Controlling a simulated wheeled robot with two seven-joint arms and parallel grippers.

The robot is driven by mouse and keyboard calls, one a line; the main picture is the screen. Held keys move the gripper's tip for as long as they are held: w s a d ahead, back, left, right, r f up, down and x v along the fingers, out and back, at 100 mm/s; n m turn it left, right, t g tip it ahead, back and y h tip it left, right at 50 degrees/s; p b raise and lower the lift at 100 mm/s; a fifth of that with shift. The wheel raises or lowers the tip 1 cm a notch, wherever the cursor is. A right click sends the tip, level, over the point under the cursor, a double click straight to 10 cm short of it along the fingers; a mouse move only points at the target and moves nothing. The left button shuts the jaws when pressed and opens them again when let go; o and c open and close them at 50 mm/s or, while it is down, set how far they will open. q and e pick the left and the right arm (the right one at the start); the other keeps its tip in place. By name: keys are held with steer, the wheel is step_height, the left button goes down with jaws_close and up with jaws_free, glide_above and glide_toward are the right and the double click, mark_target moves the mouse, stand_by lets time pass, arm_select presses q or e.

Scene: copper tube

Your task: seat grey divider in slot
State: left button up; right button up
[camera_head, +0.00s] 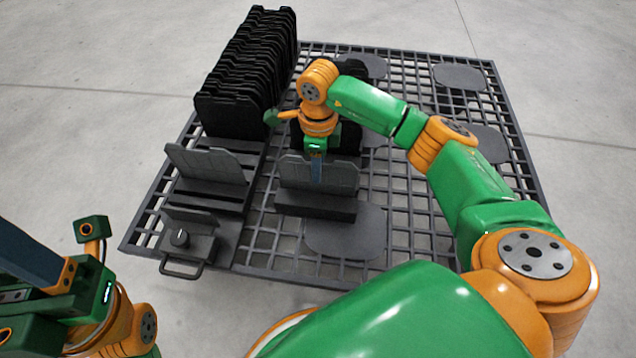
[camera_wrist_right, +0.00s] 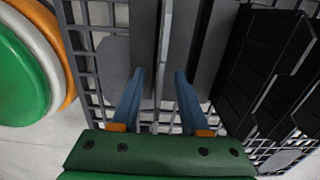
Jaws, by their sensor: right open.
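A grey divider (camera_head: 335,176) stands upright at a dark slotted block (camera_head: 315,205) near the middle of the grid table. A second grey divider (camera_head: 210,166) stands in the rack at the left. My right gripper (camera_head: 316,168) is over the middle divider's top edge. In the right wrist view its blue fingers (camera_wrist_right: 158,92) are apart, with the thin divider edge (camera_wrist_right: 164,45) between them. The divider's bottom edge in the block is too small to judge. My left gripper (camera_head: 28,250) is at the lower left, only partly in view, away from the table.
A row of black plates (camera_head: 250,75) fills the back left of the grid table (camera_head: 400,215). More black parts (camera_head: 350,138) stand behind my right gripper. Flat grey pads (camera_head: 460,76) lie at the right. A small handled fixture (camera_head: 183,243) sits at the front left.

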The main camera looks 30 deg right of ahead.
jaws_close()
stand_by(1.4)
